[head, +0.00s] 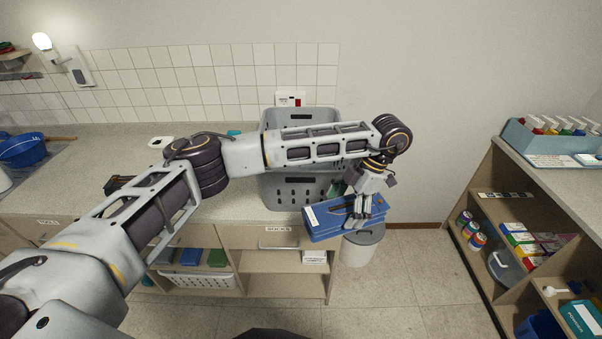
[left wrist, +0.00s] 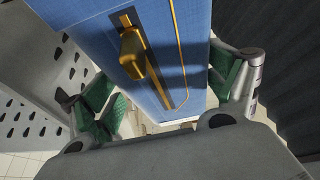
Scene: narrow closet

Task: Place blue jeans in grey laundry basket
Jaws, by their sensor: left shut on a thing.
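The blue jeans (head: 320,218) are a stiff, flat folded block with a small white label. In the left wrist view the blue jeans (left wrist: 195,60) show gold stitching and a gold zip. My left gripper (head: 358,215) is shut on them, its green-padded fingers on both sides in the left wrist view (left wrist: 165,90). It holds them in the air just in front and right of the grey laundry basket (head: 287,192), past the counter's front edge. The basket stands on the counter, tall and perforated. My left arm crosses in front of it and hides its middle and its inside. My right gripper is out of view.
The counter (head: 75,180) has open shelves below with a white basket (head: 195,279). A grey lidded bin (head: 362,244) stands on the floor below the jeans. A stocked shelf unit (head: 500,195) stands at right. The floor between is clear.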

